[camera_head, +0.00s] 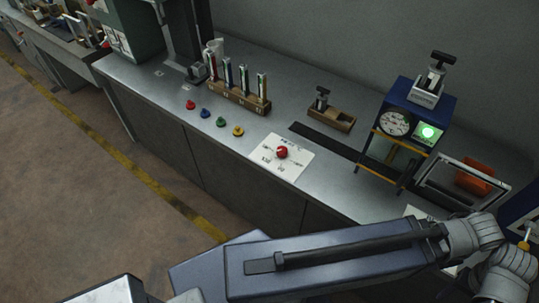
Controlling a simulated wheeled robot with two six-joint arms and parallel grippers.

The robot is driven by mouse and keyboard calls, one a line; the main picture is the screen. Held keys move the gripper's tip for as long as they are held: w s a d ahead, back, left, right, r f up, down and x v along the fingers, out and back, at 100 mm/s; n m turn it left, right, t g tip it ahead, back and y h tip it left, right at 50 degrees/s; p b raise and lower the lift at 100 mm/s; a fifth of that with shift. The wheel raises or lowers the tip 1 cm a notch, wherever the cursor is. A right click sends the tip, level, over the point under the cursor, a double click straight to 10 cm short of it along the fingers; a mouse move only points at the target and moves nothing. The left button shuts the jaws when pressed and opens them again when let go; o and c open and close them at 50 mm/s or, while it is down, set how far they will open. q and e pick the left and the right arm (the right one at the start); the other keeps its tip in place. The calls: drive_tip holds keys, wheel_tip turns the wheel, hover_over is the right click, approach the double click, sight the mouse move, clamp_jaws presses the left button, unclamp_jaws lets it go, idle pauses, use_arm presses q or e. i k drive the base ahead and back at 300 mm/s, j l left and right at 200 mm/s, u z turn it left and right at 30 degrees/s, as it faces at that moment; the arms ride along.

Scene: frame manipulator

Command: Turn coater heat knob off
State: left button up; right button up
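A red knob (282,152) sits on a white plate (265,168) with small printed dial marks, on the grey metal bench top. The print is too small to read surely, and I cannot tell the knob's setting. Right of it stands a blue-topped device (408,103) with a round gauge (396,123) and a lit green lamp (427,132). My arm crosses the bottom of the view toward the lower right, well apart from the knob. Its wrist reaches the right edge, and no gripper fingers show. My other gripper is out of view.
Red, blue, green and yellow buttons (220,122) lie left of the plate. A wooden rack (240,99) holds several tubes behind them. A wooden tray (331,117) with a stamp-like tool stands behind the plate. A grey frame (448,187) and an orange piece (475,178) are at right.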

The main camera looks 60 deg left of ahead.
sight(282, 150)
drive_tip(key=u, duration=1.7)
drive_tip(key=k+j+u, duration=0.2)
drive_tip(key=k+j, duration=0.05)
drive_tip(key=k, duration=0.1)
